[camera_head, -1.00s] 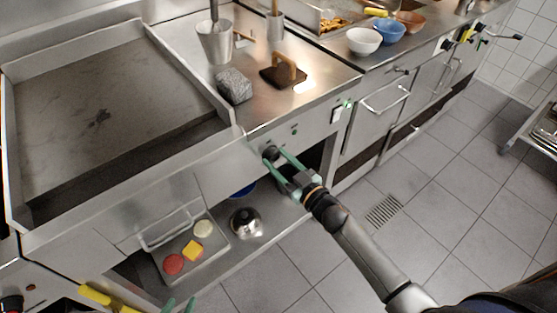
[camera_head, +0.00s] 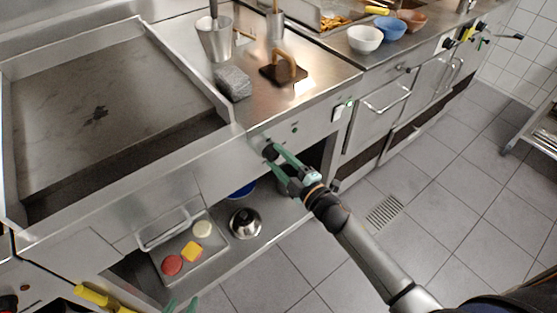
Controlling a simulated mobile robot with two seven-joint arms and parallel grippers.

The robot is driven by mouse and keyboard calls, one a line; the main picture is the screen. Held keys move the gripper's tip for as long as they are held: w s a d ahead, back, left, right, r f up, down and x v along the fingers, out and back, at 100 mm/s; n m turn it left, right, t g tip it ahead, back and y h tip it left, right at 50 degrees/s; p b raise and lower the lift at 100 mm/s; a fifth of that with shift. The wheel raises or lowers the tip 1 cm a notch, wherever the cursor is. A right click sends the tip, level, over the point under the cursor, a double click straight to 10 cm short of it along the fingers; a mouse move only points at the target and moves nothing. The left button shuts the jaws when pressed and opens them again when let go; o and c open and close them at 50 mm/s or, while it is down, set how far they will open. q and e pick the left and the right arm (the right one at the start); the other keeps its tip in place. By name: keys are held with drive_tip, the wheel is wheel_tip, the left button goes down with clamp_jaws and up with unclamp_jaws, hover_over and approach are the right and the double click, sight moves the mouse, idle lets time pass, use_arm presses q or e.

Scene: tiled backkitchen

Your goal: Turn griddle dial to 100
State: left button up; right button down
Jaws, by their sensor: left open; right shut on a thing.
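The griddle (camera_head: 100,110) is a wide steel plate with raised walls at the left. Its dial (camera_head: 269,150) is a small dark knob on the steel front panel, right of the griddle's corner. My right gripper (camera_head: 273,152) has its green fingers shut on the dial, which they partly cover. The dial's markings are too small to read. My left gripper (camera_head: 180,305) shows only as green fingertips at the bottom edge, apart and empty, in front of the lower shelf.
A tray (camera_head: 219,240) with patties and cheese sits on the shelf below, with a metal dome (camera_head: 245,222) beside it. A grey block (camera_head: 234,83) and a wooden-handled press (camera_head: 283,70) rest on the counter.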

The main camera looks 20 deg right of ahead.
drive_tip(key=n, duration=0.2)
drive_tip(key=shift+n+b, duration=0.35)
drive_tip(key=shift+n, duration=1.05)
use_arm(q)
drive_tip(key=shift+w+d+f+b, duration=0.15)
drive_tip(key=shift+d+f+b, duration=0.15)
drive_tip(key=shift+d+f, duration=0.15)
drive_tip(key=shift+w+r, duration=0.1)
use_arm(e)
drive_tip(key=shift+n, duration=0.4)
drive_tip(key=shift+c, duration=1.5)
unclamp_jaws()
